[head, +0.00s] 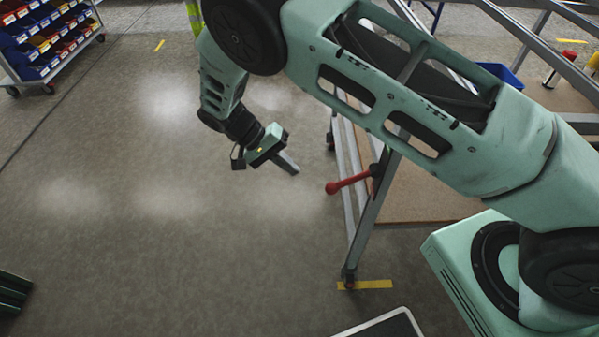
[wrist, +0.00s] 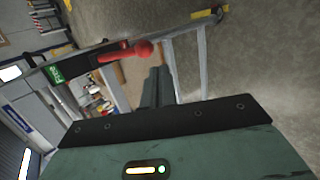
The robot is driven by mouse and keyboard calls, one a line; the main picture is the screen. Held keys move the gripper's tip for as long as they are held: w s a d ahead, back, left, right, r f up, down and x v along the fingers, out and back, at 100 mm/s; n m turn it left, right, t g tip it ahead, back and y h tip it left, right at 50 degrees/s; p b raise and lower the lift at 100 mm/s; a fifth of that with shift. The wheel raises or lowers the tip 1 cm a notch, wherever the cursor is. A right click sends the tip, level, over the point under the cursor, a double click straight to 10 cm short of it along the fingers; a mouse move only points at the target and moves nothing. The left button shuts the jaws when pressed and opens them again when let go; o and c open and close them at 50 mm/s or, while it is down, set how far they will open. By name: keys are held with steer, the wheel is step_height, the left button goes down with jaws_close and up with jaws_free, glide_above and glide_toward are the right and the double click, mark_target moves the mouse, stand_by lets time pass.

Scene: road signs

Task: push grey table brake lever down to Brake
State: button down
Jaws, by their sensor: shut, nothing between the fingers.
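The brake lever (head: 350,183) is red with a round knob, mounted on a leg of the grey metal table frame (head: 371,215). In the head view it sticks out to the left, its knob slightly lower than its mount. My gripper (head: 296,170) is shut and empty, to the left of the knob and a little higher in the picture, with a visible gap. In the wrist view the lever (wrist: 125,52) lies beyond my shut fingers (wrist: 159,70), above and left of their tips. A green label (wrist: 57,74), seemingly reading "Free", is beside the lever's mount.
The table has a brown lower shelf (head: 425,200). Yellow floor tape (head: 365,284) lies at the leg's foot. A rack of coloured bins (head: 45,38) stands at the far left. A dark-topped object (head: 390,325) is at the bottom edge. The floor left of the table is clear.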

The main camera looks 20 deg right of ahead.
steer(key=f+v, duration=0.1)
steer(key=v, duration=0.5)
steer(key=shift+w+a+b, duration=0.15)
steer(key=shift+a+b, duration=0.2)
steer(key=s+a+r+n+t+y+p, duration=0.1)
steer(key=s+r+n+y+p, duration=0.15)
steer(key=s+r, duration=0.5)
steer(key=s+r+n+y+p, duration=0.1)
steer(key=s+r+n+y, duration=0.35)
steer(key=r, duration=0.55)
steer(key=s+d+r+n+t+p, duration=0.1)
steer(key=s+d+r+n, duration=0.1)
steer(key=s, duration=0.5)
steer(key=s+d+r+n+t+y+p, duration=0.1)
steer(key=s+d+r+n+t, duration=0.1)
steer(key=s, duration=0.6)
step_height(320, 180, up, 3)
steer(key=shift+d+f+n+t, duration=0.15)
steer(key=shift+d+n+t, duration=0.15)
steer(key=shift+d+n, duration=0.2)
